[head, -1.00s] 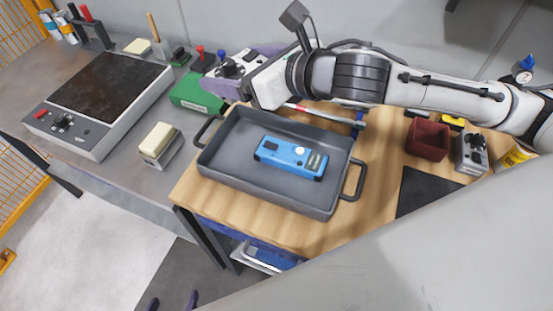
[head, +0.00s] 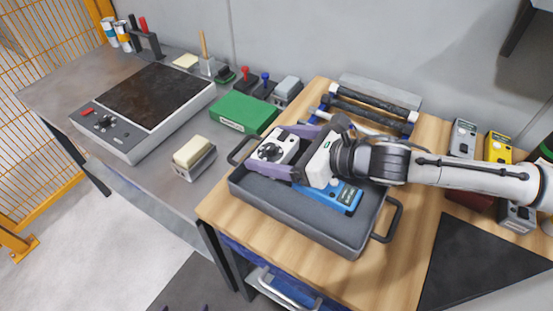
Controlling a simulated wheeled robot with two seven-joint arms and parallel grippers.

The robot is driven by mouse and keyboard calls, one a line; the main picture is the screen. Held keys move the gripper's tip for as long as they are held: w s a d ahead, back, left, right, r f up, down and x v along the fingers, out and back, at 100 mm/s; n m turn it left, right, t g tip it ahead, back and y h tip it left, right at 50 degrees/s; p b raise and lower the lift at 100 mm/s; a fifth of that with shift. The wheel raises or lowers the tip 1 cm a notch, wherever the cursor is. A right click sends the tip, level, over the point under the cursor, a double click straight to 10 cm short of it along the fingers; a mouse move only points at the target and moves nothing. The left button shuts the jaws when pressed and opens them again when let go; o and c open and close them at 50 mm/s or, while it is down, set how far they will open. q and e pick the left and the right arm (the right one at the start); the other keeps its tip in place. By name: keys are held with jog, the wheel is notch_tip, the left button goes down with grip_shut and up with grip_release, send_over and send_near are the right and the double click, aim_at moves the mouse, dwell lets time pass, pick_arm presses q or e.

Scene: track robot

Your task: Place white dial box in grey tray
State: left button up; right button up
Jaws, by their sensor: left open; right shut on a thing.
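The white dial box (head: 282,150), with a black dial on its face, is between the purple fingers of my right gripper (head: 272,152). The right gripper is shut on it, over the left back part of the grey tray (head: 300,222). I cannot tell whether the box touches the tray floor. A blue device (head: 342,195) lies in the tray, partly hidden by the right gripper. Only the purple fingertips of my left gripper (head: 186,308) show at the bottom edge, apart, with nothing seen between them.
The tray stands on a wooden table. A green box (head: 241,112) and a blue-framed rack (head: 370,110) are behind it. A hot plate (head: 145,108) and a cream block on a holder (head: 193,155) are at the left. Several small boxes stand at the right.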

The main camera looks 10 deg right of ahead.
aim_at(274, 158)
jog(key=shift+f, duration=1.5)
jog(key=shift+f, duration=0.15)
jog(key=o, duration=0.9)
jog(key=shift+o, duration=0.2)
jog(key=b+v, duration=0.1)
jog(key=v, duration=1)
jog(key=shift+s+d+r, duration=0.3)
jog(key=shift+s, duration=0.1)
